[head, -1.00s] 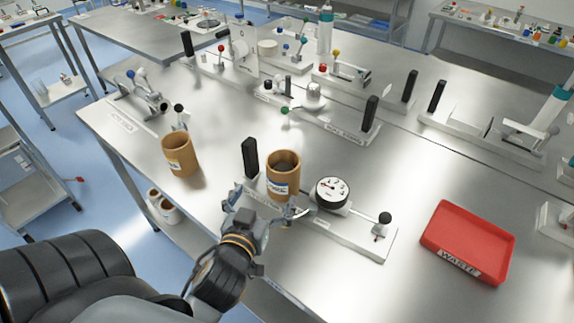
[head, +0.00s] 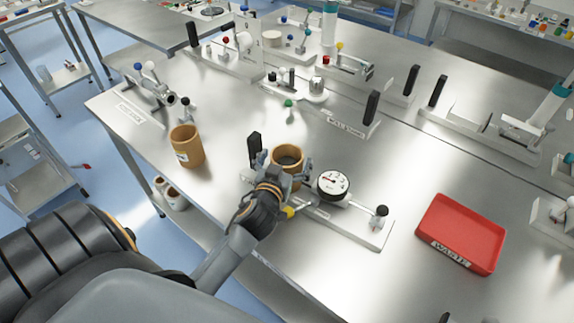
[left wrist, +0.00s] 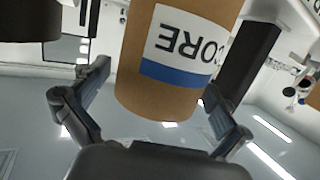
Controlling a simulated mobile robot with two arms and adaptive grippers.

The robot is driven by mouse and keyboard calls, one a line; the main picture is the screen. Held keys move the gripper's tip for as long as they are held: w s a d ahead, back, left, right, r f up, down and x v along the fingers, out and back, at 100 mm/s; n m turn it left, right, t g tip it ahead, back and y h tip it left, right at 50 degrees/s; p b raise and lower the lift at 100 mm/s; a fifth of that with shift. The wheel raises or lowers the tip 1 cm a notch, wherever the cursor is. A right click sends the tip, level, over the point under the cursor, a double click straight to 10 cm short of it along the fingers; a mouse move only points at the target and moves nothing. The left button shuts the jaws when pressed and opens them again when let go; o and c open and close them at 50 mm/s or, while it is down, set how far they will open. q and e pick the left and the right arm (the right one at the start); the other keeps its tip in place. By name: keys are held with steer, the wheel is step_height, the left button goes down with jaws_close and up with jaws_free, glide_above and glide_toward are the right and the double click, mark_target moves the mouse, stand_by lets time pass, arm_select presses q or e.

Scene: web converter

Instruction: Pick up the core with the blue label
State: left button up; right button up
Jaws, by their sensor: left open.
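The core with the blue label (head: 289,155) is a brown, open-topped cylinder at the gauge fixture on the bench. My left gripper (head: 280,172) is at its near side, with fingers on both sides of it, and hides its label in the head view. In the left wrist view the core (left wrist: 170,95) fills the middle, its white label reading CORE above a blue band, upside down. The open left fingers (left wrist: 155,85) flank it, and a gap shows on the left side. I cannot tell whether the right finger touches. My right gripper is not in view.
Another brown core (head: 186,147) stands to the left near the bench edge. A black upright post (head: 255,147) is close to the gripper. A round dial gauge (head: 331,184) sits just right of the core.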

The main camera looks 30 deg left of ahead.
arm_select(q)
steer(key=shift+c, duration=1.1)
steer(key=c, duration=0.9)
